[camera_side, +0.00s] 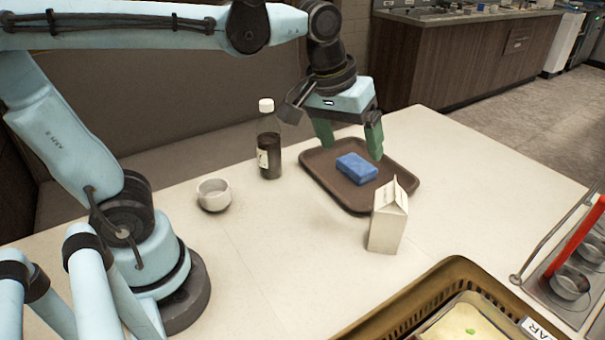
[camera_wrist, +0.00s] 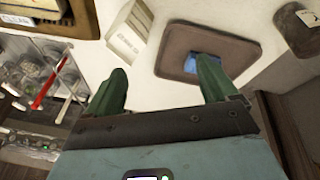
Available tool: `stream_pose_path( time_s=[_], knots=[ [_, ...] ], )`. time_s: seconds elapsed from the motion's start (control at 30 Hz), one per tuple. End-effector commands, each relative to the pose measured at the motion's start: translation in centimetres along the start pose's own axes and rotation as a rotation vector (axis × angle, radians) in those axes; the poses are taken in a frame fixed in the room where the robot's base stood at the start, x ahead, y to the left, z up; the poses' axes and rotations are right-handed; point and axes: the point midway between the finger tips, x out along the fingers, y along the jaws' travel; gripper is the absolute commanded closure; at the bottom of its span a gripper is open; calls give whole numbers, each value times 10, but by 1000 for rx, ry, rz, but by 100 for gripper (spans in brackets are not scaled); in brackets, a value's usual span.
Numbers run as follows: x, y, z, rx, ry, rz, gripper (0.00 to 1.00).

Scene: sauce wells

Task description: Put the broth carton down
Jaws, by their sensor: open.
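The broth carton, a white gable-topped box (camera_side: 390,225), stands upright on the pale table in front of the brown tray (camera_side: 317,172). In the wrist view the carton (camera_wrist: 126,42) is apart from the tray (camera_wrist: 176,36). My gripper (camera_side: 350,150) is open and empty, its green fingers above the far part of the tray and away from the carton. In the wrist view my gripper (camera_wrist: 163,72) shows both fingers spread with nothing between them. A blue sponge-like block (camera_side: 356,168) lies on the tray; one finger partly hides it in the wrist view (camera_wrist: 191,66).
A dark bottle with a white cap (camera_side: 269,150) and a small white bowl (camera_side: 214,195) stand left of the tray. A brown crate (camera_side: 425,295) is at the near edge, and metal wells (camera_side: 575,285) are at right. The table right of the tray is clear.

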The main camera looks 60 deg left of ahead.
Motion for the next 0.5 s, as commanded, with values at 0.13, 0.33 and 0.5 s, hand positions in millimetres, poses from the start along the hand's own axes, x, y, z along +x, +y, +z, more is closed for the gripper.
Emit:
stream_pose_path(
  time_s=[0.13, 0.33, 0.5],
  knots=[
    [11, -33, 22, 155, 124, 27, 13],
    [27, -59, 41, 319, 252, 24, 13],
    [33, -67, 47, 377, 295, 16, 13]
  ],
)
